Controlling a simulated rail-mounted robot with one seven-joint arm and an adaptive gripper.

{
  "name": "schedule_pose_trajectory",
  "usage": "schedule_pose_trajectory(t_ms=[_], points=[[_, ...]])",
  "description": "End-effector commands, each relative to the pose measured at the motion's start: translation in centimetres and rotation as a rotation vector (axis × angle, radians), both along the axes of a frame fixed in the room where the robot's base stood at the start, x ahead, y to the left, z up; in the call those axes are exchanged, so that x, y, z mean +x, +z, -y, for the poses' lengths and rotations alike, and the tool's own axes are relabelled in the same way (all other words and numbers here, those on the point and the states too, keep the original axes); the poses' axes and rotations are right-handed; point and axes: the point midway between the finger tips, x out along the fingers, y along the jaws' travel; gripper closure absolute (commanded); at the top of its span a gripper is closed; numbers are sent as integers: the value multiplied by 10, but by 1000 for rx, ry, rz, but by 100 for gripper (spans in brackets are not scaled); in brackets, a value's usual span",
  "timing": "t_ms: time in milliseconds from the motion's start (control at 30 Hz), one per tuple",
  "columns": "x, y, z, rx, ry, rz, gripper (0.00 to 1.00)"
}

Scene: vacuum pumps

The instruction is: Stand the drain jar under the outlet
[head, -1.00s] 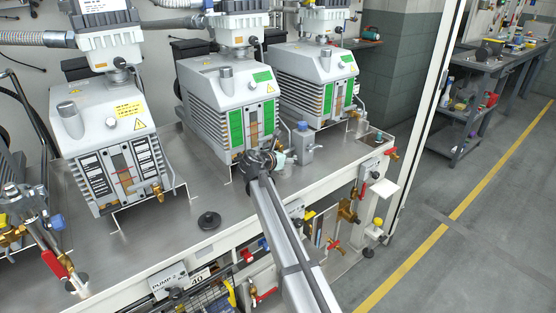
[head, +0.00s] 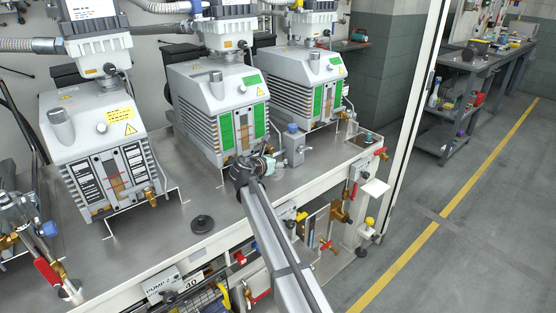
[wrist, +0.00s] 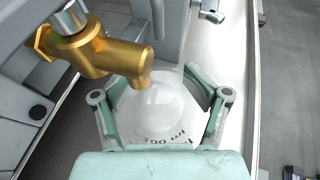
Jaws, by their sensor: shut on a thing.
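The drain jar (wrist: 160,110) is a translucent whitish vessel with dark lettering, seen from above in the wrist view. My gripper (wrist: 160,104) has its green-padded fingers closed on both sides of it. The brass outlet (wrist: 108,55) reaches in from the upper left, and its downturned end overlaps the jar's upper part in the picture. I cannot tell the height gap between them or whether the jar's base touches the bench. In the head view my gripper (head: 252,168) is in front of the middle pump (head: 220,105), largely hiding the jar.
A metal bench (head: 170,235) carries the pumps. The left pump (head: 95,140) and right pump (head: 305,85) flank the middle one. A small grey bottle with a blue cap (head: 293,145) stands right of my gripper. A black knob (head: 202,223) sits on the bench to the left.

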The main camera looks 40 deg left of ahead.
Motion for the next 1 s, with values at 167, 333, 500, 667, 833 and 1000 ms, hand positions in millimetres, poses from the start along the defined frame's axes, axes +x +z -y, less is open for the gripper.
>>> schedule_pose_trajectory(t_ms=[167, 333, 500, 667, 833, 1000], points=[[-6, -22, -1, 1, -2, -34, 0], [-4, -18, -1, 2, -1, -31, 0], [-5, -15, -1, 3, -1, -30, 0], [-17, -10, 2, 4, 1, -29, 0], [-44, 0, 6, 3, 3, -29, 0], [-75, 12, 10, 3, 3, -30, 0]])
